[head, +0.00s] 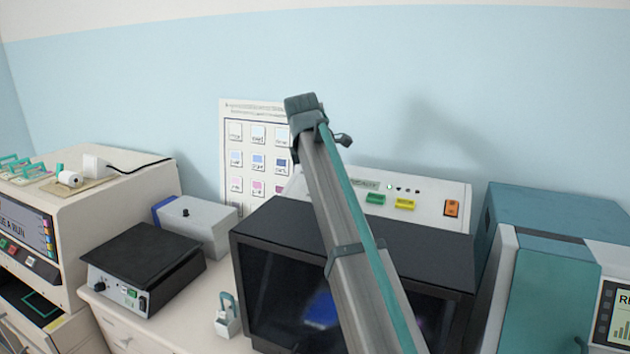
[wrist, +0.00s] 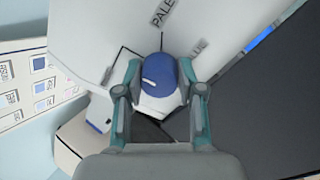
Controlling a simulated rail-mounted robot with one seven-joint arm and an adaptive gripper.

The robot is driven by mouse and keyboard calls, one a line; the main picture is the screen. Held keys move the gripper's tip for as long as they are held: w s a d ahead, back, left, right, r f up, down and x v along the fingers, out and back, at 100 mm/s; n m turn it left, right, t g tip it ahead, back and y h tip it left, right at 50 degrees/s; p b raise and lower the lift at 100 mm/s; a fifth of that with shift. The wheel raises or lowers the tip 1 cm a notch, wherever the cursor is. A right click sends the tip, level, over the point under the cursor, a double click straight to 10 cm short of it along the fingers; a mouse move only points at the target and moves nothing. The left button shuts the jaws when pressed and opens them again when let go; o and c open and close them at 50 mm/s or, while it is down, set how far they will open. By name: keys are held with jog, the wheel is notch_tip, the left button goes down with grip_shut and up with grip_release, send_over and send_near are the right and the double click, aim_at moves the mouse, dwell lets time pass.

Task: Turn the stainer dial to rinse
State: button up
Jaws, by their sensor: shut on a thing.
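The stainer dial (wrist: 158,72) is a blue knob with a short white mark toward its left side in the wrist view. It sits on a white panel (wrist: 100,25) with dark lines and labels around it. One label reads like "PALE" (wrist: 164,12); the label right of the dial and the one at left are too small to read surely. My gripper (wrist: 160,78) has one finger on each side of the dial and is shut on it. In the head view my arm hides the dial and my fingers; the white machine with coloured buttons (head: 440,207) shows behind the arm.
A black-topped box with a dark glass front (head: 270,285) stands before the white machine. A colour chart (head: 235,125) hangs on the wall to the left. A grey box (head: 205,230) and a black-topped device (head: 145,255) stand left; a teal machine (head: 550,280) stands right.

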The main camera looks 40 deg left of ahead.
jog(key=o, duration=1.2)
jog(key=shift+c, duration=0.2)
jog(key=shift+r, duration=0.1)
jog(key=v, duration=1.1)
jog(key=shift+s+r, duration=0.2)
jog(key=shift+r, duration=0.15)
